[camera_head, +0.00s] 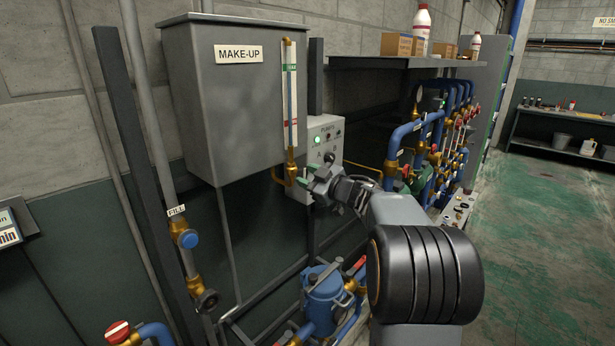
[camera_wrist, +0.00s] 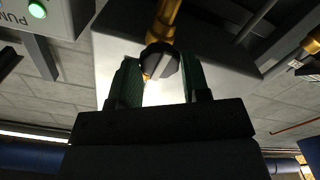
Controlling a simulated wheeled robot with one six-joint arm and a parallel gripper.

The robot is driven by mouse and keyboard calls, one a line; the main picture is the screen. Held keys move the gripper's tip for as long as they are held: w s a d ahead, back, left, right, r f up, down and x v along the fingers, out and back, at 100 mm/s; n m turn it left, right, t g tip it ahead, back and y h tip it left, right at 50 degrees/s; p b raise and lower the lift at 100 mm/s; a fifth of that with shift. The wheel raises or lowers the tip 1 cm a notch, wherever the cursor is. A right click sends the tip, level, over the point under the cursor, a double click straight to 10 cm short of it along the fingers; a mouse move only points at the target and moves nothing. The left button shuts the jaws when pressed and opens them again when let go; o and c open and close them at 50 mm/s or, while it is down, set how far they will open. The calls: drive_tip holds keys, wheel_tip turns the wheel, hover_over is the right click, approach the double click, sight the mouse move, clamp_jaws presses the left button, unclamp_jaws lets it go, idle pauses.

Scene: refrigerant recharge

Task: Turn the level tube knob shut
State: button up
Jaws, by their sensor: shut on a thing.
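The grey MAKE-UP tank (camera_head: 240,105) hangs on the wall in the head view. Its level tube (camera_head: 290,95) stands upright at the tank's right side, with a brass fitting (camera_head: 290,172) at its lower end. My gripper (camera_head: 309,180) is at this fitting. In the wrist view the dark round level tube knob (camera_wrist: 160,63), with a pale line across its face, sits between the green-padded fingers of my gripper (camera_wrist: 160,76). The gripper is shut on it. A brass pipe (camera_wrist: 164,22) runs behind the knob. In the head view my gripper hides the knob.
A pump control box (camera_head: 325,138) with a lit green lamp is close to the right of the tube. A shelf (camera_head: 400,62) with boxes and bottles is beyond. The green floor (camera_head: 550,215) is clear.

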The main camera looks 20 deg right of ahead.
drive_tip(key=shift+r+m+p, duration=0.15)
drive_tip(key=shift+m+p, duration=0.15)
drive_tip(key=shift+p, duration=0.35)
drive_tip(key=m+p, duration=0.2)
drive_tip(key=p, duration=0.1)
drive_tip(key=shift+m+p, duration=0.7)
drive_tip(key=shift+p, duration=0.2)
drive_tip(key=shift+m+p, duration=0.5)
drive_tip(key=shift+p, duration=0.4)
drive_tip(key=shift+m+p, duration=0.9)
drive_tip(key=shift+p, duration=0.25)
drive_tip(key=shift+m, duration=0.9)
